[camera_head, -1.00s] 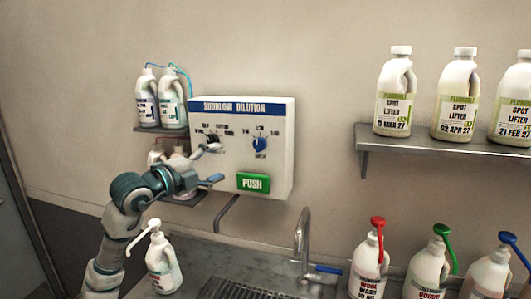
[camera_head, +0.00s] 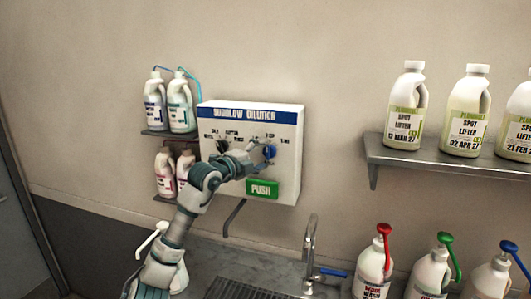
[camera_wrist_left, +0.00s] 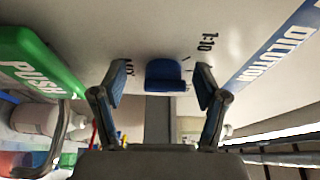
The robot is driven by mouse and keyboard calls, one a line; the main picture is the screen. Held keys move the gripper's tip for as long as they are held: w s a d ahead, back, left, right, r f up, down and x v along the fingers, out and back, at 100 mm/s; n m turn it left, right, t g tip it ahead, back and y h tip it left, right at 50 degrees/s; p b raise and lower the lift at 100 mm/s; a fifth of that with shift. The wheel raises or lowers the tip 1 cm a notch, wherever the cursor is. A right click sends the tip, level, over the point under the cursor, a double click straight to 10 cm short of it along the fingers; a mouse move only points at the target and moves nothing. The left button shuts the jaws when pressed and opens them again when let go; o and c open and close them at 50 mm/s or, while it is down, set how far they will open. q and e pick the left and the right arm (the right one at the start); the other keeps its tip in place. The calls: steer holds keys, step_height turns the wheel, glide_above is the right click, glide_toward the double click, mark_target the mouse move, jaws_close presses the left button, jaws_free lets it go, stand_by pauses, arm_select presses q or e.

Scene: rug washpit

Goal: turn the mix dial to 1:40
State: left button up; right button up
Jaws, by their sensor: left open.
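The blue mix dial (camera_head: 270,151) is on the right half of the front of the white dilution box (camera_head: 288,180). In the left wrist view the dial (camera_wrist_left: 165,76) lies between the two fingertips of my left gripper (camera_wrist_left: 162,84), with a gap on each side. In the head view this gripper (camera_head: 259,156) is at the dial and partly covers it. The gripper is open. A "1:10" mark shows beside one finger in the wrist view; the other marks are hidden or too small to read, and I cannot tell the dial's setting. My right gripper is out of view.
A black dial (camera_head: 221,146) sits left of the blue one, and a green PUSH button (camera_head: 263,188) is below. Bottles stand on racks at the left, on the shelf (camera_head: 440,168) and at the lower right. A tap (camera_head: 310,240) rises at the sink.

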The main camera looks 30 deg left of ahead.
mark_target(273, 153)
arm_select(q)
steer(key=shift+a+f, duration=0.15)
steer(key=shift+a, duration=0.35)
steer(key=shift+a+f, duration=0.15)
steer(key=shift+a, duration=0.35)
steer(key=d, duration=0.2)
steer(key=d+r, duration=0.1)
steer(key=d, duration=0.2)
steer(key=shift+d+r, duration=0.1)
steer(key=shift+d, duration=0.05)
steer(key=c, duration=1.3)
steer(key=shift+o, duration=0.2)
steer(key=shift+w, duration=0.1)
steer(key=shift+a+f, duration=0.2)
steer(key=shift+a, duration=0.6)
steer(key=shift+d+f, duration=0.1)
steer(key=shift+d, duration=0.1)
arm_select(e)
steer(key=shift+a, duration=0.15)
